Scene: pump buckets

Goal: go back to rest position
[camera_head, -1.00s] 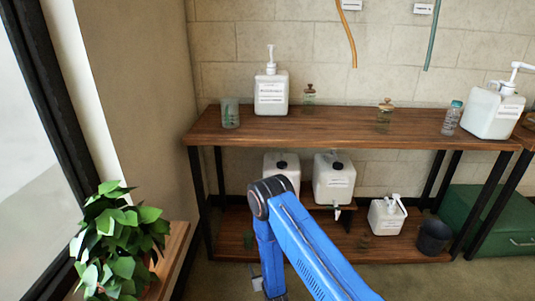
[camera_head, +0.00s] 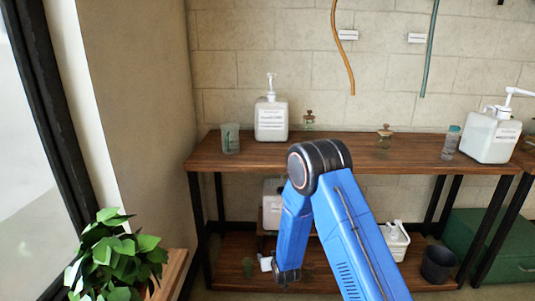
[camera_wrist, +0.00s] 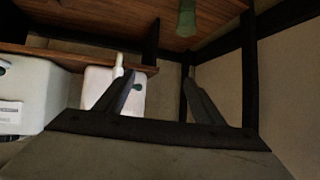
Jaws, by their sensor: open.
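My blue arm (camera_head: 345,225) is folded in front of the shelf, its elbow above the lower shelf and its forearm pointing down. In the head view I cannot make out the gripper fingers at its lower end. In the wrist view my gripper (camera_wrist: 163,95) is open, with nothing between its two dark fingers. A white container (camera_wrist: 98,85) shows behind the left finger, and a larger white container (camera_wrist: 30,95) is at the left. A green glass (camera_wrist: 187,18) is at the top edge, apart from the fingers.
A wooden shelf (camera_head: 345,150) holds a white pump bottle (camera_head: 271,120), a glass cup (camera_head: 230,138), small jars, a clear bottle (camera_head: 451,142) and a white pump bucket (camera_head: 491,135). A plant (camera_head: 115,260) stands at left. A dark bin (camera_head: 438,264) and a green box (camera_head: 495,240) are low at right.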

